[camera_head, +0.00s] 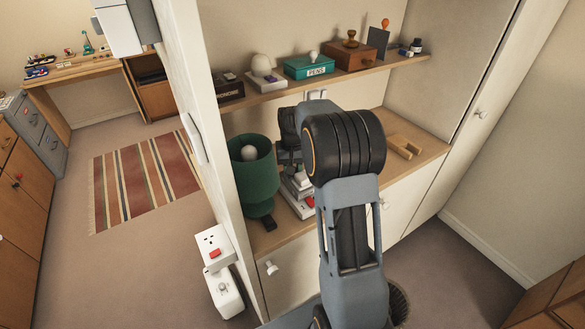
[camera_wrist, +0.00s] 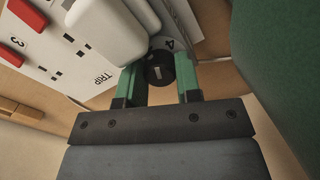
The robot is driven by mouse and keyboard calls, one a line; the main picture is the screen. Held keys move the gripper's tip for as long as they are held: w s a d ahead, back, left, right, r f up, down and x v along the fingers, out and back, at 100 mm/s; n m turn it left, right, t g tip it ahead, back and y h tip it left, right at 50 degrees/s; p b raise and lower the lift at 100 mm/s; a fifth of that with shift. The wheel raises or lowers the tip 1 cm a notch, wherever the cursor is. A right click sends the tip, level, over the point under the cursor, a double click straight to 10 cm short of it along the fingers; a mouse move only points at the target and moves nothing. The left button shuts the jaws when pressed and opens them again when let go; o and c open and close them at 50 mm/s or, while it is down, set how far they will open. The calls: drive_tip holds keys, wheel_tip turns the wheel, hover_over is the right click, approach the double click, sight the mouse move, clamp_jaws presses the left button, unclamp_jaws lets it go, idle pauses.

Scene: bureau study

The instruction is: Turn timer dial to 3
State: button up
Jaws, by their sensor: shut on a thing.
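In the wrist view, a small black dial (camera_wrist: 158,64) with a light mark sits between the two green-edged fingers of my gripper (camera_wrist: 160,80). My gripper is shut on it. The panel at left (camera_wrist: 85,62) carries the word "TRIP", a "3" and red switches. A white block (camera_wrist: 108,30) stands close beside the dial at upper left. In the head view, my arm hides the dial and the fingertips.
A green lamp (camera_head: 252,175) stands on the counter left of my arm; its green side fills the wrist view's right edge. A wooden piece (camera_head: 404,146) lies at right on the counter. A shelf (camera_head: 340,76) with boxes runs above. A wall socket (camera_head: 214,240) is at lower left.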

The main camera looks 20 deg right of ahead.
drive_tip(key=o, duration=0.9)
drive_tip(key=shift+o, duration=0.2)
wheel_tip(320, 180, up, 14)
drive_tip(key=shift+b, duration=0.3)
drive_tip(key=shift+c, duration=0.2)
